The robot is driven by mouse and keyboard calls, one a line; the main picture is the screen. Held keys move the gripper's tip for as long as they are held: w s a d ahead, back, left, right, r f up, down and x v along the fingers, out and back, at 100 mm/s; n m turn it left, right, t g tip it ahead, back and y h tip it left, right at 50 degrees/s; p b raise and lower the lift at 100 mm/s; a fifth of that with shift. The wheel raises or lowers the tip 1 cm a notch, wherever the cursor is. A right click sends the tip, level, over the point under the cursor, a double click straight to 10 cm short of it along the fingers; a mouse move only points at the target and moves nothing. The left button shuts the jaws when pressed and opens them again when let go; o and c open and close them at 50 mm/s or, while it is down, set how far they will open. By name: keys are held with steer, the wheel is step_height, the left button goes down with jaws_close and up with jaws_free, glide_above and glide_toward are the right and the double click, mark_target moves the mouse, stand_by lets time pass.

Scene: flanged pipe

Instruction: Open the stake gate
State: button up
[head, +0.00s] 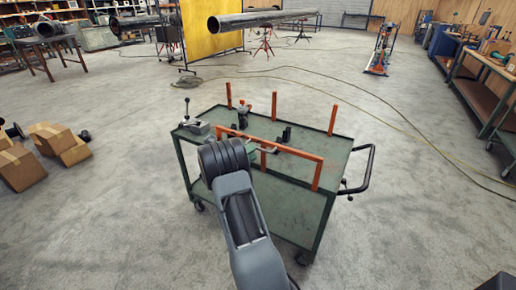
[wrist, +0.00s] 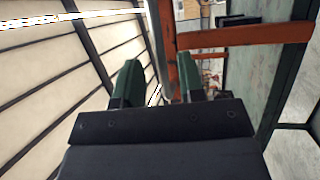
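The stake gate (head: 290,150) is an orange frame along the near side of a green cart, with a long top rail and short uprights. It stands upright on the cart edge. In the wrist view, an orange upright (wrist: 168,45) and an orange bar (wrist: 245,36) meet just beyond my fingers. My gripper (wrist: 158,85) is open, its two green-padded fingers apart. The upright shows in the gap, close to the right finger, which partly overlaps the orange. I cannot tell whether it lies between the fingers or beyond them. In the head view my arm hides most of the gripper.
The green cart (head: 335,150) has several orange stakes (head: 274,105) at the back and a black handle (head: 362,170) at right. A lever tool (head: 190,122) sits on its left. Boxes (head: 18,165) lie far left. Floor around the cart is mostly clear, with cables behind.

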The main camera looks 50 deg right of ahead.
steer(key=shift+x, duration=1.85)
steer(key=shift+c, duration=0.4)
jaws_close()
